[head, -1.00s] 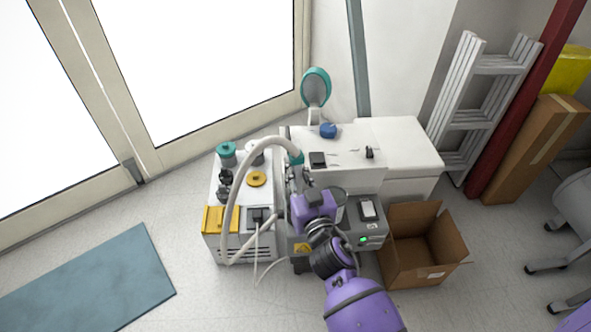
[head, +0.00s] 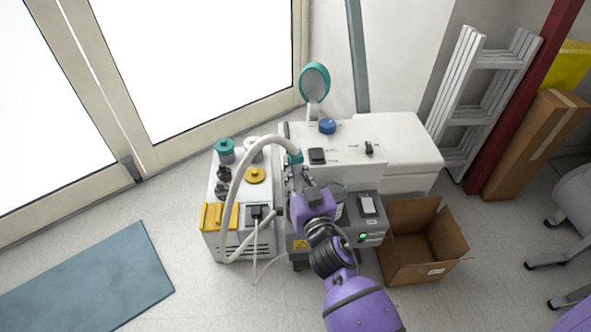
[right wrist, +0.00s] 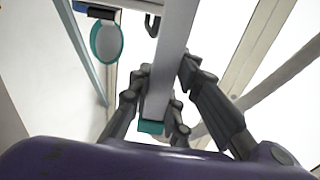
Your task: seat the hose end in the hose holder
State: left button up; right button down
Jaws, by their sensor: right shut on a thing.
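The grey hose (head: 238,172) arches up from the left machine and comes down to a teal collar (head: 295,157) at its end. My right gripper (head: 297,172) is at this end, just below the collar, over the front of the white cabinet. In the right wrist view the fingers (right wrist: 160,100) are closed around a straight pale grey piece (right wrist: 172,60) with a teal end (right wrist: 150,127). A teal oval piece on a pale stand (head: 314,84) stands behind the cabinet; it also shows in the right wrist view (right wrist: 106,41). I cannot make out the hose holder for certain. My left gripper is out of view.
The white cabinet (head: 405,145) carries a blue knob (head: 327,126) and small black fittings. The left machine (head: 250,240) has yellow and teal caps. An open cardboard box (head: 420,245) stands to the right, with a ladder (head: 475,105) behind. A blue mat (head: 90,280) lies left.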

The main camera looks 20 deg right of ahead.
aim_at(297, 183)
jog(key=shift+f+b, duration=1)
jog(key=shift+f, duration=0.6)
